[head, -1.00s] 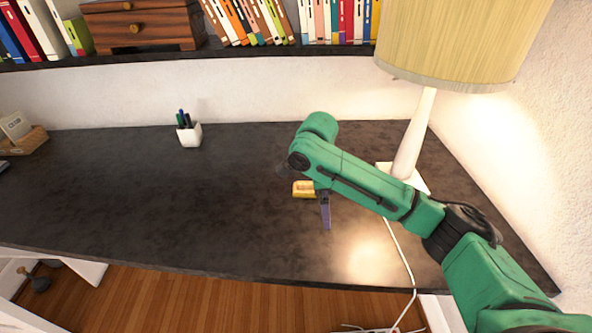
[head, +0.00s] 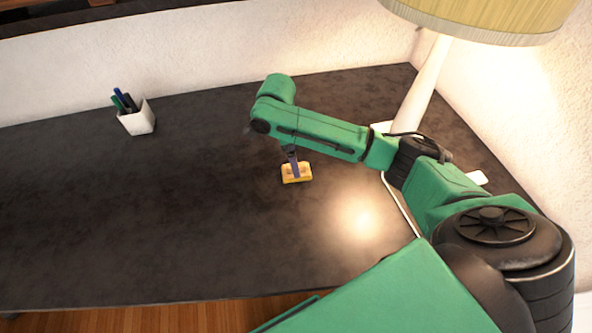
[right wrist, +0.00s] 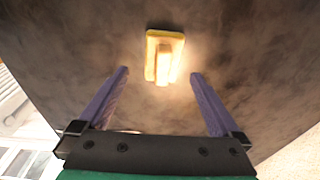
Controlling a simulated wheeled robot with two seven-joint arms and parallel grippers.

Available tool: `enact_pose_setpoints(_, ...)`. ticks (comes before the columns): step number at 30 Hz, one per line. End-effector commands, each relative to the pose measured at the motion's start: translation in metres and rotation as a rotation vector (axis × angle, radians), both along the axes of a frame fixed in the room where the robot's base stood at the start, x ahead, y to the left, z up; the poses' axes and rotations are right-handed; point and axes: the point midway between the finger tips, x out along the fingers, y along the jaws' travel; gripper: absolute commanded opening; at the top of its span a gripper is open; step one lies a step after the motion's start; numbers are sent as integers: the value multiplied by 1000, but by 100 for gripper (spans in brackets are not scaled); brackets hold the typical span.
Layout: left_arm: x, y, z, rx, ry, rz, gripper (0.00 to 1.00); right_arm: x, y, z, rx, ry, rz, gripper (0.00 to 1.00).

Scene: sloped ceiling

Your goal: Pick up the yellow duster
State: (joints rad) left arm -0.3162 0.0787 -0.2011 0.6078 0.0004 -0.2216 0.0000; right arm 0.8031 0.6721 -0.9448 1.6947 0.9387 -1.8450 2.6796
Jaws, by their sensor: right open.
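The yellow duster (head: 303,177) is a small block with a raised middle, lying on the dark desk (head: 190,200). In the right wrist view the duster (right wrist: 151,44) lies just beyond the fingertips, roughly centred between them. My right gripper (right wrist: 158,72) is open and empty, its two purple fingers spread apart. In the head view the right gripper (head: 294,167) points down over the duster, and a purple finger covers part of it. My left gripper is not in view.
A white pen cup (head: 138,121) stands at the back left of the desk. A lamp with a white stem (head: 422,85) and yellowish shade (head: 480,18) stands at the back right, close to my right arm. The desk's left and front are clear.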

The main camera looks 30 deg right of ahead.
Motion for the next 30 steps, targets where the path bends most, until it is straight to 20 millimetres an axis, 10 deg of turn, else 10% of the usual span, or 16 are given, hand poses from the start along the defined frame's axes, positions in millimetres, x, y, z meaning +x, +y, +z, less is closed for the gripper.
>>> enact_pose_setpoints(16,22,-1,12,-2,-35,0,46,-1,-11,-56,0,-2,0,100)
enact_pose_setpoints(23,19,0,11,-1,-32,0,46,-1,-11,-56,0,-2,0,20)
enact_pose_setpoints(30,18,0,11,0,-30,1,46,-1,-11,-55,0,-2,0,15)
